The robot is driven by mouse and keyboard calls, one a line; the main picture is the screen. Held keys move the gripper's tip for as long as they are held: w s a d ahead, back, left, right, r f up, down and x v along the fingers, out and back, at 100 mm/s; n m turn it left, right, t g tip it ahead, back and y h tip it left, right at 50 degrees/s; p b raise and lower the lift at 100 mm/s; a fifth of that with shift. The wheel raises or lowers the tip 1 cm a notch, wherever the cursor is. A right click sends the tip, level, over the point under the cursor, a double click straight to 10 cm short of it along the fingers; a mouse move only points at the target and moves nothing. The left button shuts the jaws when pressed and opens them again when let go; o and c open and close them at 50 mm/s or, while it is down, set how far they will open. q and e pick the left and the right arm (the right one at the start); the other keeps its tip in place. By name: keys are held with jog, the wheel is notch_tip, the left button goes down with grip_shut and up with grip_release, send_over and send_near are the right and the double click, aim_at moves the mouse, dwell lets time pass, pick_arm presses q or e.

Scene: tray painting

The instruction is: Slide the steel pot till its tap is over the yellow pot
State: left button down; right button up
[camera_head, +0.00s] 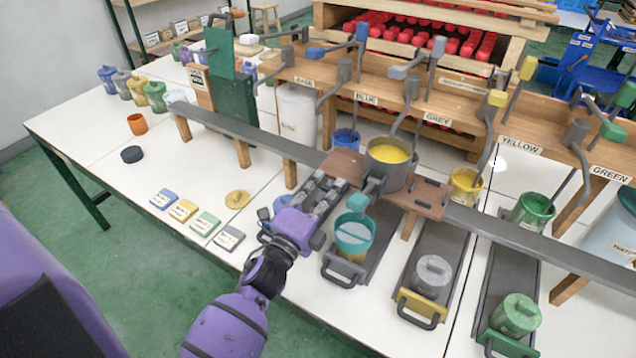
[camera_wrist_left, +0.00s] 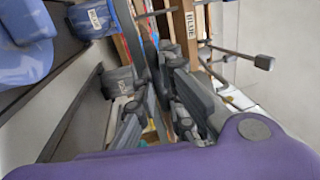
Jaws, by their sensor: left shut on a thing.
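The steel pot (camera_head: 398,177), filled with yellow paint, stands upright on a brown wooden carriage (camera_head: 430,197) on the long grey rail. Its teal tap (camera_head: 366,188) points forward over the teal-topped pot (camera_head: 354,236), left of the yellow pot. The yellow pot (camera_head: 466,187) stands to the right of the steel pot, by the rail. My left gripper (camera_head: 335,187) is shut at the left end of the carriage; the exact contact is hidden. In the left wrist view its dark fingers (camera_wrist_left: 170,95) show close together. My right gripper is out of view.
The rail (camera_head: 540,243) runs on to the right past a green pot (camera_head: 530,211). Front trays hold a grey-lidded pot (camera_head: 433,274) and a green-lidded pot (camera_head: 515,314). Paint levers hang from the wooden rack (camera_head: 440,88) behind. Colour cards lie at the left.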

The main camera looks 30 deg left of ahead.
pick_arm(q)
jog(key=shift+f, duration=0.1)
jog(key=c, duration=1.8)
grip_release()
jog(key=v, duration=1.2)
